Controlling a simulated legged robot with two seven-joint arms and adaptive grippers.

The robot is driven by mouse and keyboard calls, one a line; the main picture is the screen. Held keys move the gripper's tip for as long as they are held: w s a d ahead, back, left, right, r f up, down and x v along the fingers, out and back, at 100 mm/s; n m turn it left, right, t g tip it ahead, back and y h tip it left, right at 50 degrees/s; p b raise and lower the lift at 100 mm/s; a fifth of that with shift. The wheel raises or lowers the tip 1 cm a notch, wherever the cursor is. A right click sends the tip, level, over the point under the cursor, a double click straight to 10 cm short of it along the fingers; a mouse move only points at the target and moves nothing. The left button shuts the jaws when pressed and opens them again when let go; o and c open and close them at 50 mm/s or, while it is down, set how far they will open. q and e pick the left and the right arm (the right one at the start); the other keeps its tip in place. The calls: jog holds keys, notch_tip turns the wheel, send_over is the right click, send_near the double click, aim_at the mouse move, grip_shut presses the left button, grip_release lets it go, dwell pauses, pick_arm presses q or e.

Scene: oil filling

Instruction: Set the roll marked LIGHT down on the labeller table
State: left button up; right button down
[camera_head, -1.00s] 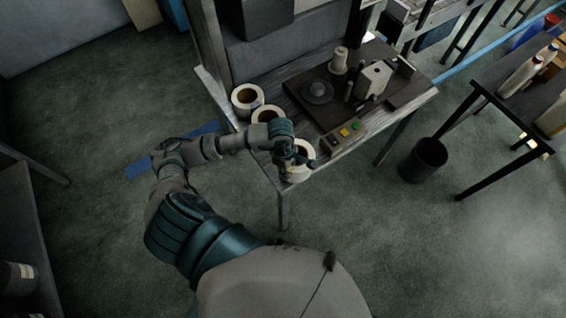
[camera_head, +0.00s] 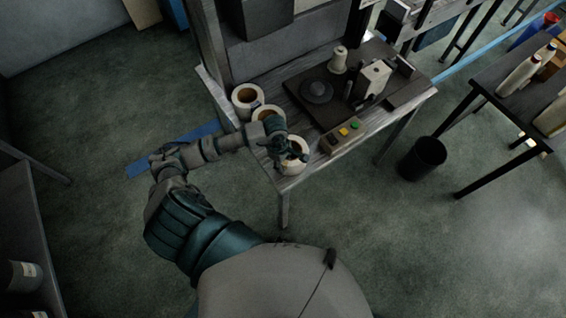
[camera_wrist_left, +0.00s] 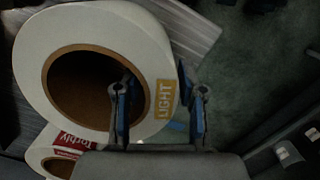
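The roll marked LIGHT is a white ring with a brown core and a yellow label. It fills much of the left wrist view (camera_wrist_left: 75,28) and shows in the head view (camera_head: 291,167) near the front left corner of the labeller table (camera_head: 322,152), where it appears to rest flat. My left gripper (camera_wrist_left: 160,110), also in the head view (camera_head: 290,156), is at this roll. One finger is over the core hole and the other is beyond the outer edge, with gaps visible on both sides of the wall. My right gripper is not in view.
Two more white rolls (camera_head: 247,98) stand behind along the table's left edge. A control box with coloured buttons (camera_head: 342,136) lies to the right, before the dark machine plate (camera_head: 330,85). A black bin (camera_head: 422,160) stands on the floor at right.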

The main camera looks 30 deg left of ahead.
pick_arm(q)
jog(key=shift+r, duration=0.15)
jog(key=shift+a+r, duration=0.1)
jog(key=shift+r, duration=0.2)
jog(key=r, duration=0.3)
jog(key=a+r, duration=0.1)
jog(key=r, duration=0.7)
jog(key=shift+a, duration=0.2)
jog(key=shift+s, duration=0.15)
